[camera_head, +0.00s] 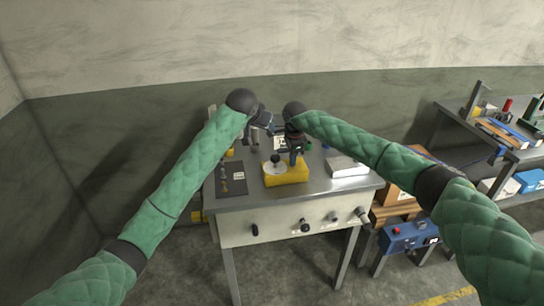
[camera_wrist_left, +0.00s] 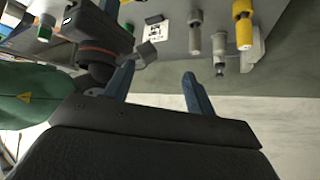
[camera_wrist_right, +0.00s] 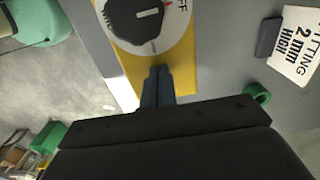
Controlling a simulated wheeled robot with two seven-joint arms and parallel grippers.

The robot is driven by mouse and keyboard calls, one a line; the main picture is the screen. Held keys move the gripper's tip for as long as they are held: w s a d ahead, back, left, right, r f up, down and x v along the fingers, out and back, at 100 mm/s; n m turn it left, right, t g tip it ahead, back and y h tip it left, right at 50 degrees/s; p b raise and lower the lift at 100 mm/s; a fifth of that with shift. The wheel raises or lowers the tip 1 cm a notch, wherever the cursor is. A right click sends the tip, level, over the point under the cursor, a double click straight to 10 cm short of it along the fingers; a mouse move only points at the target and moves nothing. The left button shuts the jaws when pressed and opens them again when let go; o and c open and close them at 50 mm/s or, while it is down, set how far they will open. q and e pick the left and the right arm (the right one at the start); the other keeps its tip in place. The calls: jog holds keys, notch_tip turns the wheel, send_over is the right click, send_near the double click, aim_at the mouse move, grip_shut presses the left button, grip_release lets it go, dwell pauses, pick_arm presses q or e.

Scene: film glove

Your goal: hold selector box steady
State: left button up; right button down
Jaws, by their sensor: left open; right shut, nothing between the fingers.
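The selector box (camera_head: 287,178) is a yellow block on the metal workbench, with a round white dial and a black knob on top. In the right wrist view the box (camera_wrist_right: 184,72) shows its dial (camera_wrist_right: 172,38) and knob (camera_wrist_right: 135,18). My right gripper (camera_head: 293,161) is shut and empty, its fingertips at the box beside the dial; I cannot tell if they touch it. It also shows in the right wrist view (camera_wrist_right: 158,72). My left gripper (camera_wrist_left: 159,70) is open and empty above the back of the bench, apart from the box.
A dark board with small tools (camera_head: 232,178) lies left of the box, and a pale block (camera_head: 347,167) lies to the right. A sign (camera_wrist_right: 298,45) shows in the right wrist view. Yellow and grey fittings (camera_wrist_left: 243,25) are near my left gripper. A second bench stands right.

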pick_arm(q)
jog(key=w+a+r+m+t+y, duration=0.1)
jog(key=w+a+r+t, duration=0.5)
jog(key=w, duration=0.5)
jog(key=w+a+r+m+t+y, duration=0.1)
jog(key=w+a+r+t, duration=0.3)
jog(key=w+a, duration=0.6)
jog(key=m+g+h, duration=1.3)
jog(key=m+g, duration=0.1)
jog(key=g, duration=0.7)
send_near(275, 156)
jog(key=x, duration=0.8)
jog(key=shift+s+d+f, duration=0.15)
jog(key=shift+d, duration=0.05)
